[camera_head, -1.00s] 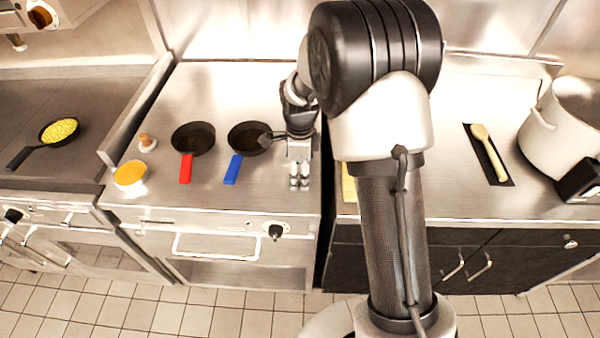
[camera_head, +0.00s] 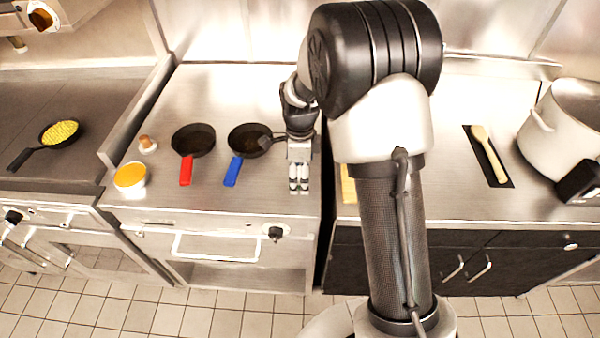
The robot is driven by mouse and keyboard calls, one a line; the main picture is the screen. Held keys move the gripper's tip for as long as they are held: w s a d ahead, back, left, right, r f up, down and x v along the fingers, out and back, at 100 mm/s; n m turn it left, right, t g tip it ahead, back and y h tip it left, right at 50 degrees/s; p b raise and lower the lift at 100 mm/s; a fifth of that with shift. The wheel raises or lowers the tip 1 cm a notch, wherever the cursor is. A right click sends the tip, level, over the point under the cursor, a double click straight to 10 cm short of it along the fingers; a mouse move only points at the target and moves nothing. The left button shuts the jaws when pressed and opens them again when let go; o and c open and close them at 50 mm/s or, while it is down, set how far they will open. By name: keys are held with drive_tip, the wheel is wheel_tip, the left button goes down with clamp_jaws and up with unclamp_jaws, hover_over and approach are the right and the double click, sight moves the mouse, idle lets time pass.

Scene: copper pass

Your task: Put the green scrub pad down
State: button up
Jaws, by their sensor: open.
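My gripper (camera_head: 299,188) points down over the right part of the left steel counter, to the right of the blue-handled pan. Its two fingers are open, with a narrow gap between them. A faint greenish tint shows at the fingertips, too small to tell whether it is the green scrub pad. The pad is not clearly visible anywhere else. I cannot tell whether the fingertips touch the counter.
A red-handled pan (camera_head: 194,140) and a blue-handled pan (camera_head: 246,140) stand left of my gripper. A yellow-filled bowl (camera_head: 130,177) is farther left. A yellow board (camera_head: 348,184), a spoon on a dark mat (camera_head: 489,152) and a large pot (camera_head: 562,130) are to the right.

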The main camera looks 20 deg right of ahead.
drive_tip(key=s+r+n+t+p, duration=0.1)
drive_tip(key=s+r+n+p, duration=0.15)
drive_tip(key=r, duration=0.75)
drive_tip(key=s+r+n+p, duration=0.1)
drive_tip(key=s+r+n, duration=0.15)
drive_tip(key=r, duration=0.75)
drive_tip(key=s+r+n+t, duration=0.1)
drive_tip(key=s+r+n, duration=0.1)
drive_tip(key=s+n, duration=0.6)
drive_tip(key=s+r+n+t, duration=0.2)
drive_tip(key=s+n, duration=0.6)
drive_tip(key=s, duration=0.6)
drive_tip(key=shift+s+a+r+n+t, duration=0.25)
drive_tip(key=shift+s+r+n+t, duration=0.05)
drive_tip(key=shift+r, duration=0.45)
drive_tip(key=shift+c, duration=0.5)
